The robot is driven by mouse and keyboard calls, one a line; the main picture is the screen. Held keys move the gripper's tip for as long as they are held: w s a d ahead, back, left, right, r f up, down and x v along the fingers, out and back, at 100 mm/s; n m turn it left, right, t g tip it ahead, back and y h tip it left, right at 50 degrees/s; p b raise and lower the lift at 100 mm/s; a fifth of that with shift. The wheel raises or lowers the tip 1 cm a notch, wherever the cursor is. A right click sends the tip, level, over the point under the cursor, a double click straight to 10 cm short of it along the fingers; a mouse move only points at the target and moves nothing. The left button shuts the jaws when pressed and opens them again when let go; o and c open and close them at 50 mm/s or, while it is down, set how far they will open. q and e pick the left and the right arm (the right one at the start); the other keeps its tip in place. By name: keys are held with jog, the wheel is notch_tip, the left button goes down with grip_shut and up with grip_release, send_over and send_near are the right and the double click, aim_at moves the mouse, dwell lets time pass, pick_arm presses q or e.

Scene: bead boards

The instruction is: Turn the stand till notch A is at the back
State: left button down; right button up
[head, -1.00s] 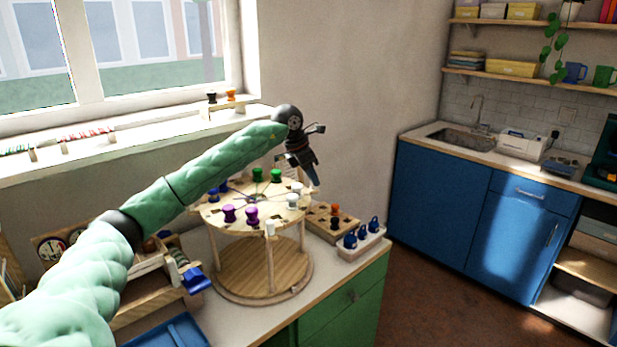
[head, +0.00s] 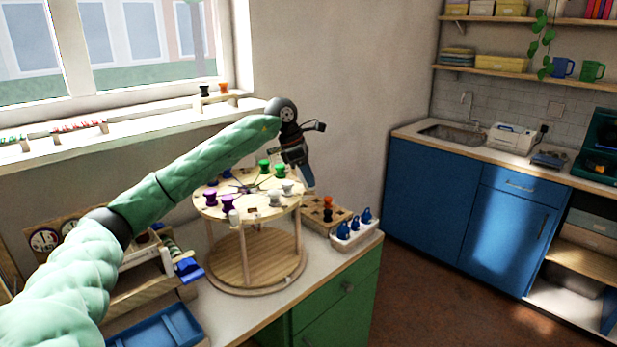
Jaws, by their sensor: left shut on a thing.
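The stand (head: 238,262) is a round two-tier wooden turntable on the counter, with posts between its base and its top disc (head: 250,207). The disc carries purple bobbins (head: 226,203) at the left front, white ones (head: 274,199) at the right front and green ones (head: 264,167) at the back. Dark notches show on the disc, but no letter is readable, so I cannot tell which is notch A. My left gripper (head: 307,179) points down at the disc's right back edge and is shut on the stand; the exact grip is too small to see. My right gripper is out of view.
A wooden block with an orange bobbin (head: 328,203) and a white holder with blue pieces (head: 352,232) stand close to the right of the stand. A blue tray (head: 150,322) and wooden racks lie at the left. The wall and window sill are behind.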

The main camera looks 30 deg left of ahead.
pick_arm(q)
jog(key=shift+s, duration=0.1)
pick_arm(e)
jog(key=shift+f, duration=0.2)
pick_arm(q)
jog(key=c, duration=1.3)
grip_release()
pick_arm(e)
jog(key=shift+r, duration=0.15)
pick_arm(q)
jog(key=b+v, duration=0.1)
jog(key=v, duration=0.6)
jog(key=shift+r+b, duration=0.35)
jog(key=shift+b, duration=0.05)
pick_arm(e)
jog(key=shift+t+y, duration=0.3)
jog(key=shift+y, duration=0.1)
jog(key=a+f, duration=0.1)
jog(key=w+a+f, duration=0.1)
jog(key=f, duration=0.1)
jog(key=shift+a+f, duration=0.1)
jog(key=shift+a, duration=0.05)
pick_arm(q)
jog(key=shift+a, duration=0.1)
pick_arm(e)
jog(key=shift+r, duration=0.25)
